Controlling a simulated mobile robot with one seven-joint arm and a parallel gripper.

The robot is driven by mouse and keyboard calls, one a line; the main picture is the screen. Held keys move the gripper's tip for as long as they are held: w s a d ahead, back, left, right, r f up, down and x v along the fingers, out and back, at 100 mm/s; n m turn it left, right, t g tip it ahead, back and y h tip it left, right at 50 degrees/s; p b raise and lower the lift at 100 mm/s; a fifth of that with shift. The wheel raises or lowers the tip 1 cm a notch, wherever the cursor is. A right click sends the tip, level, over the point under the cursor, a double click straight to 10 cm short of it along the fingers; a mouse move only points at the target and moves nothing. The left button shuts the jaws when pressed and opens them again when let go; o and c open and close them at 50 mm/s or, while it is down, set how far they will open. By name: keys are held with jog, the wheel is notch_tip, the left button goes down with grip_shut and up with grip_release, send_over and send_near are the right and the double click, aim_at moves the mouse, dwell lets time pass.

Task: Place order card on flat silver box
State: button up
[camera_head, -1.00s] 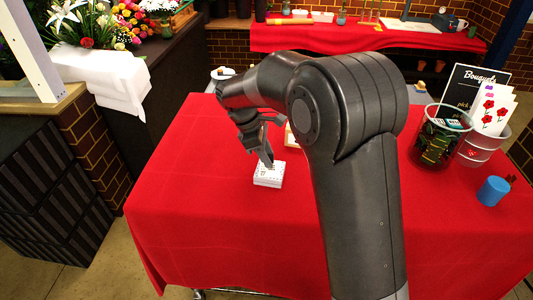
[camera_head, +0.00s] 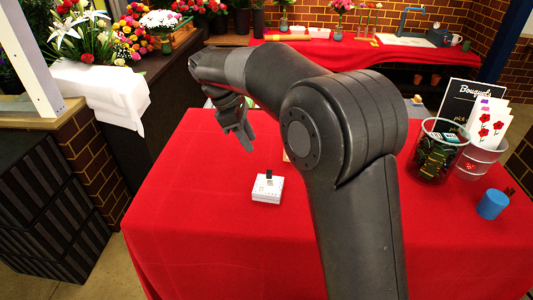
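The flat silver box (camera_head: 267,194) looks pale, almost white, and lies on the red-covered table in front of my arm. A small piece with a dark upper part (camera_head: 269,177), possibly the order card or its holder, shows on top of the box at its back. It is too small to tell whether it stands or lies flat. My gripper (camera_head: 238,142) is up and to the left of the box, apart from it, pointing down. Its fingers look spread with nothing between them. My arm hides part of the table behind the box.
A glass container (camera_head: 438,158) with dark contents, a pail (camera_head: 480,160) with flower cards, a black bouquet sign (camera_head: 470,100) and a blue cylinder (camera_head: 493,198) stand at the right. The red tablecloth (camera_head: 210,225) is clear left and in front of the box.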

jog(key=s+d+r+m+t+y, duration=0.1)
jog(key=s+d+r+m, duration=0.3)
jog(key=d, duration=0.4)
jog(key=s+d+r+m+t+y, duration=0.1)
jog(key=s+d+r+m+y, duration=0.1)
jog(key=s+d+m, duration=0.35)
jog(key=s+d+f+m+t, duration=0.1)
jog(key=s+d+f+m, duration=0.1)
jog(key=s+d+m, duration=0.2)
jog(key=s+d+f+m+t+y, duration=0.1)
jog(key=s+d+f+m+t, duration=0.1)
jog(key=s+d, duration=0.5)
jog(key=s+f+m, duration=0.1)
jog(key=s+m, duration=0.1)
jog(key=s, duration=0.4)
jog(key=shift+d+t+y, duration=0.3)
jog(key=shift+d, duration=0.05)
